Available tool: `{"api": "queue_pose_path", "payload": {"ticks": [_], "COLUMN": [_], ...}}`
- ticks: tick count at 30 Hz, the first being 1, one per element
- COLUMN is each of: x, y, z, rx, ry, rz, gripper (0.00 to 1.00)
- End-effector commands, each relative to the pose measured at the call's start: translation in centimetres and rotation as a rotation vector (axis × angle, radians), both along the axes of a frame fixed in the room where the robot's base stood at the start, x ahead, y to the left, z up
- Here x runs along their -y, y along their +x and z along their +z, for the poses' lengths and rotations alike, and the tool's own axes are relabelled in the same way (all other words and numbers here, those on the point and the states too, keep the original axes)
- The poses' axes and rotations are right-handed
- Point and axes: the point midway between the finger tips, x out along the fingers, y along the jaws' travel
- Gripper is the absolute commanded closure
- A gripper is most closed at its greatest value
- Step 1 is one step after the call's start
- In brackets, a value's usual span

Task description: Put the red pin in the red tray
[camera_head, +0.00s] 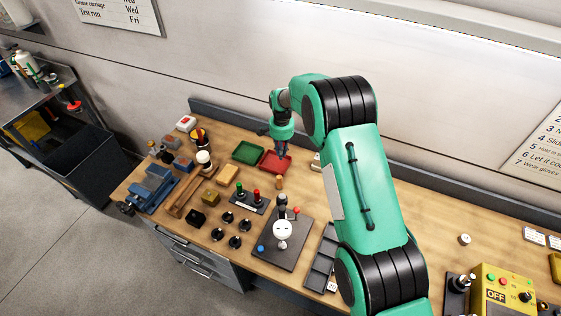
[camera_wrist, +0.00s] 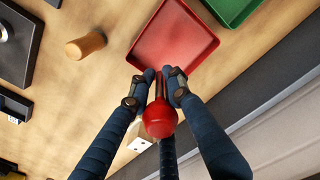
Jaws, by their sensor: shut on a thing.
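My gripper (camera_head: 285,150) is shut on the red pin (camera_wrist: 160,120). In the wrist view its dark fingers (camera_wrist: 162,76) close around the pin's shaft, with the round red head towards the camera. The red tray (camera_head: 267,163) is a shallow square tray at the back of the bench. It looks empty in the wrist view (camera_wrist: 172,38), where the fingertips overlap its near edge. The height of the pin's lower end above the tray cannot be told. In the head view the pin is not clearly made out at the gripper.
A green tray (camera_head: 247,152) lies left of the red one. A wooden cylinder (camera_head: 279,183) stands in front of it. A dark plate (camera_head: 270,249) with a white round part, a rack with green and red knobs (camera_head: 258,196), and a blue vise (camera_head: 152,190) occupy the bench.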

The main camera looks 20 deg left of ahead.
Motion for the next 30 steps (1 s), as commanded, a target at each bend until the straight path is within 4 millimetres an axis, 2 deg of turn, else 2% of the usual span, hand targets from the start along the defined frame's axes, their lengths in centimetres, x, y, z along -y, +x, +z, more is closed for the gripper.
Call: {"api": "queue_pose_path", "payload": {"ticks": [5,19,30], "x": [0.0,0.0,0.0], "y": [0.0,0.0,0.0], "z": [-1.5,-2.1,-5.5], "rx": [0.000,0.000,0.001], "ry": [0.000,0.000,0.001], "rz": [0.000,0.000,0.000], "gripper": [1.00,1.00,1.00]}}
